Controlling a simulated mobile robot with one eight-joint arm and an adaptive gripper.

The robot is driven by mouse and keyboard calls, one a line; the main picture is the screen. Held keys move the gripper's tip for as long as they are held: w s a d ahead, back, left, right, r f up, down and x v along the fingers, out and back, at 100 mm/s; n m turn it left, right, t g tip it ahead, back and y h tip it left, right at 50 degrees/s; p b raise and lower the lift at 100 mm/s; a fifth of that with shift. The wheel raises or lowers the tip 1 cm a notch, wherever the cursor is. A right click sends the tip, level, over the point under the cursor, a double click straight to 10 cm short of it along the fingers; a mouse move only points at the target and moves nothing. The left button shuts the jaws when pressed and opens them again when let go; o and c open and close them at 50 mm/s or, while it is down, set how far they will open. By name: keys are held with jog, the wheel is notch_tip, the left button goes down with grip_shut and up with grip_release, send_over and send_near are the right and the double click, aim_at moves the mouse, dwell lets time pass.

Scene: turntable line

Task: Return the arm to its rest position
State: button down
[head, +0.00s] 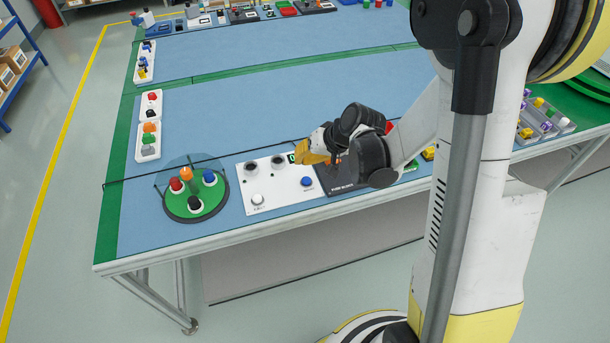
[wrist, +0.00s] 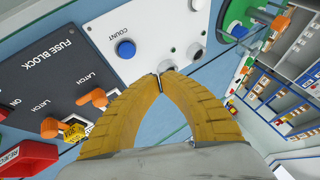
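My gripper (head: 304,155) hangs over the near part of the blue table in the head view, above the border of a white panel and a dark panel. In the wrist view its two yellow fingers (wrist: 160,76) curve together and their tips meet, with nothing seen between them. My arm reaches in from the right, bent and extended over the table's front edge. The surfaces under the fingers are partly hidden by them.
The white panel (head: 265,187) has a blue button (wrist: 125,48). The dark fuse block panel (wrist: 45,75) has orange latches (wrist: 93,98). A green turntable (head: 213,205) with coloured pegs stands left. White trays (head: 148,123) line the left edge. The table's middle (head: 240,100) is clear.

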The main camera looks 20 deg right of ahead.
jog(key=shift+r, duration=0.1)
jog(key=s+r+h, duration=0.2)
jog(key=s+r, duration=0.6)
jog(key=s, duration=0.2)
jog(key=s+r+n+t+h, duration=0.1)
jog(key=s+r+h, duration=0.1)
jog(key=s+r, duration=0.6)
jog(key=s+d, duration=0.1)
jog(key=s, duration=0.1)
jog(key=shift+s+r+n, duration=0.2)
jog(key=shift+s+n, duration=0.1)
jog(key=shift+s, duration=0.05)
